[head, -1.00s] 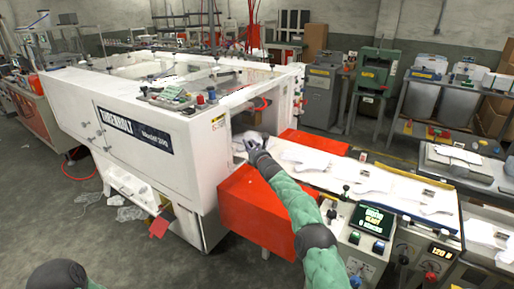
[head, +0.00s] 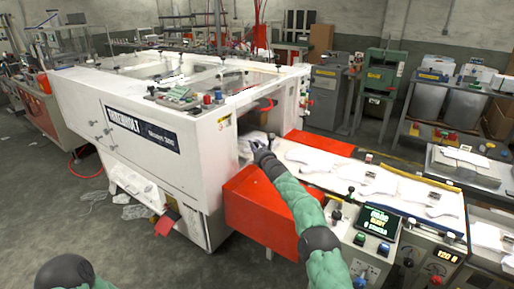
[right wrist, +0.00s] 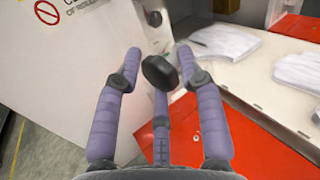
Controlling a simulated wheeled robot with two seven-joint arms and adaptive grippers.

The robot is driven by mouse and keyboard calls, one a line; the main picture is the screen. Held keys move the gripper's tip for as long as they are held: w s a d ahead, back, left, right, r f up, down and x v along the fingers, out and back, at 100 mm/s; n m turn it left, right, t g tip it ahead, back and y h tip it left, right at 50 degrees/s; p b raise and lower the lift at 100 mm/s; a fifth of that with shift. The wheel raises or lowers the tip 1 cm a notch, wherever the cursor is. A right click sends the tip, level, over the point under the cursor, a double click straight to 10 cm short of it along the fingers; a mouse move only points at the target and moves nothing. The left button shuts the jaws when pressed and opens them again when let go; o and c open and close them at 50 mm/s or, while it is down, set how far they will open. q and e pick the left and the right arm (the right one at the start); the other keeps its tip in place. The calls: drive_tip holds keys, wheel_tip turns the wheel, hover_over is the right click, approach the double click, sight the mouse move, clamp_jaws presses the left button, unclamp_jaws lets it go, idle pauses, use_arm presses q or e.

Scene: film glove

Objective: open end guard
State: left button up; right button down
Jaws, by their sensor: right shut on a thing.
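The white machine (head: 165,125) stands left of centre, its end facing the conveyor. My right gripper (head: 262,148) is at the opening in this end, just above the near red cover. In the right wrist view, the right gripper (right wrist: 157,68) has its fingers around a dark round knob (right wrist: 160,72) and is shut on it. A white panel (right wrist: 75,55) with a red prohibition sign is beside the knob. This looks like the end guard, but the knob's attachment is hidden. My left arm shows only at the bottom left; its gripper is out of view.
A near red cover (head: 258,212) and a far red cover (head: 320,142) flank the conveyor. Pale glove-shaped pieces (head: 375,180) lie on the conveyor to the right. A control box with a lit screen (head: 376,221) stands close to my right forearm.

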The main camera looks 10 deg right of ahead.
drive_tip(key=shift+a+r+y, duration=0.25)
drive_tip(key=shift+a+y, duration=0.05)
drive_tip(key=shift+a, duration=0.65)
drive_tip(key=c, duration=0.8)
unclamp_jaws()
drive_tip(key=shift+a, duration=0.1)
drive_tip(key=shift+c, duration=0.2)
drive_tip(key=shift+w+a+f, duration=0.15)
drive_tip(key=shift+a, duration=0.3)
use_arm(q)
drive_tip(key=shift+a+f+b, duration=0.2)
drive_tip(key=shift+f+b, duration=1.55)
drive_tip(key=shift+f, duration=0.05)
use_arm(e)
drive_tip(key=shift+s+a, duration=1)
drive_tip(key=shift+s, duration=0.75)
drive_tip(key=shift+s+a, duration=1)
drive_tip(key=shift+s, duration=0.75)
drive_tip(key=shift+s+a, duration=1)
drive_tip(key=shift+s, duration=0.75)
use_arm(q)
drive_tip(key=shift+r, duration=0.1)
